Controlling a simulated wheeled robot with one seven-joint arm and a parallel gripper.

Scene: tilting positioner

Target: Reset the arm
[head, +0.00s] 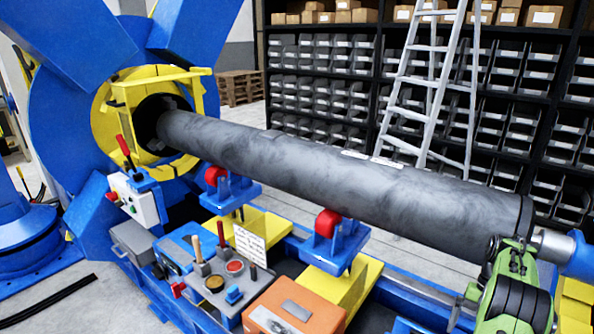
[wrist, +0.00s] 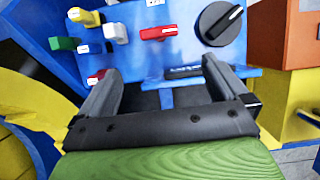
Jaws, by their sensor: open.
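My gripper (wrist: 160,70) shows in the wrist view with its two dark grey fingers spread apart and nothing between them. It faces a blue control panel (wrist: 150,58) with a red switch (wrist: 160,33), a black rotary knob (wrist: 220,22) and small yellow, white, green and red controls at the left. I cannot tell whether the fingertips touch the panel. In the head view, a green and black link of my arm (head: 515,290) is at the lower right; my gripper's fingers are not seen there.
A long dark pipe (head: 300,165) runs from the blue and yellow positioner (head: 60,120) across red rollers (head: 327,222). Shelves of bins (head: 325,70) and a ladder (head: 430,90) stand behind.

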